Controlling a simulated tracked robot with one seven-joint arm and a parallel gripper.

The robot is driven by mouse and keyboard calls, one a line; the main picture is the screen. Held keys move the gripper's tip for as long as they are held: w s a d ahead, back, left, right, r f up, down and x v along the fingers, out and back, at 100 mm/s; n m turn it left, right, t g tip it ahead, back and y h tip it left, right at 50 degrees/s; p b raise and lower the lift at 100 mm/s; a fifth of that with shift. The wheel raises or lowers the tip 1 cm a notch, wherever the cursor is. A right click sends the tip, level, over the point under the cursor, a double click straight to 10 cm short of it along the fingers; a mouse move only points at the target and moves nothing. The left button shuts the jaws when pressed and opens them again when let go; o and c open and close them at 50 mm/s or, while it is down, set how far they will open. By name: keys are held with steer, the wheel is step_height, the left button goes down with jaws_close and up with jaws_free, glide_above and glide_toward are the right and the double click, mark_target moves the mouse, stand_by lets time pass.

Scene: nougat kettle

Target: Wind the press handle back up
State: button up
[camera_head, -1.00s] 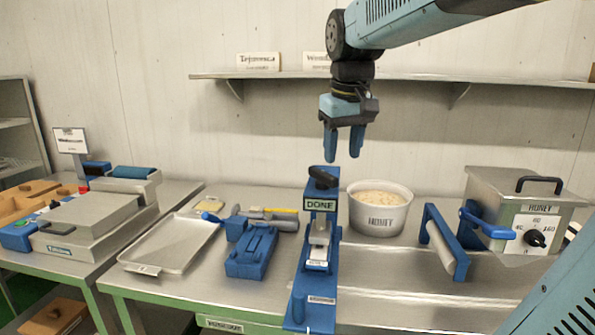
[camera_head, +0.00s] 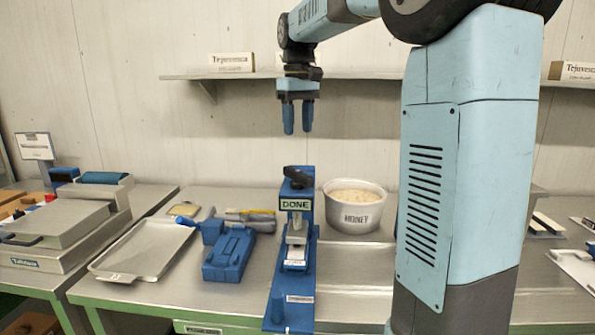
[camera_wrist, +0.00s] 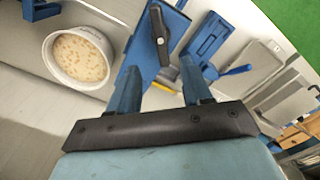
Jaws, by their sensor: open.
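The blue press (camera_head: 291,235) stands upright on the steel table, with a label reading DONE on its front. Its dark handle (camera_head: 298,178) sits on top of the press; the handle also shows in the wrist view (camera_wrist: 163,36), lying across the blue top. My gripper (camera_head: 297,117) hangs in the air above the handle, fingers pointing down. It is open and empty, and the two blue fingers are apart from the handle. In the wrist view the press top shows between and beyond the fingertips (camera_wrist: 163,85).
A blue fixture (camera_head: 229,254) and a metal tray (camera_head: 145,248) lie to the left. A wall shelf (camera_head: 230,76) runs behind my gripper. My arm hides much of the right side.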

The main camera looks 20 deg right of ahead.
mark_target(298, 171)
step_height(298, 171, down, 12)
steer(key=shift+f, duration=0.25)
stand_by(0.4)
jaws_close()
